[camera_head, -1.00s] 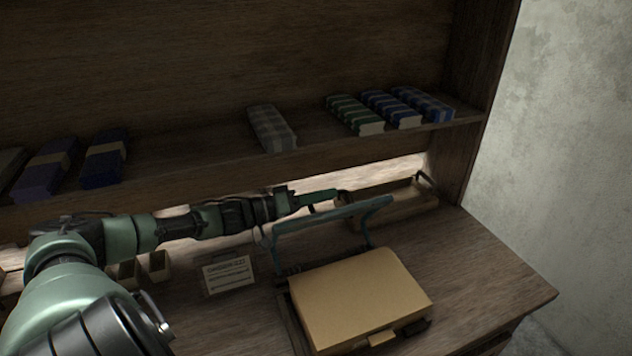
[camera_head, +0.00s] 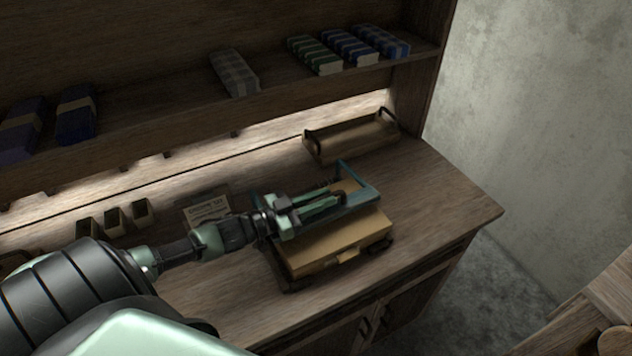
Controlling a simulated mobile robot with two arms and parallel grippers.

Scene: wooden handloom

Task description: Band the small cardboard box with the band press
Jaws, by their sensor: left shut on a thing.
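The small cardboard box (camera_head: 342,238) is tan and lies flat in the band press on the desk. A small pale tab shows at its front edge. The band press has a dark base (camera_head: 291,284) and a teal hinged frame (camera_head: 368,186). The frame is swung low over the box's top. My left gripper (camera_head: 338,200) reaches in from the left above the box and is shut on the frame's bar. The gripper hides part of the bar and box, so I cannot tell whether the frame touches the box. My right gripper is not in view.
An open wooden tray (camera_head: 352,138) with dark handles stands behind the press. A printed card (camera_head: 206,208) and small open boxes (camera_head: 115,219) stand to the left. Wrapped bundles (camera_head: 318,54) lie on the shelf above. The desk is clear at right (camera_head: 440,195).

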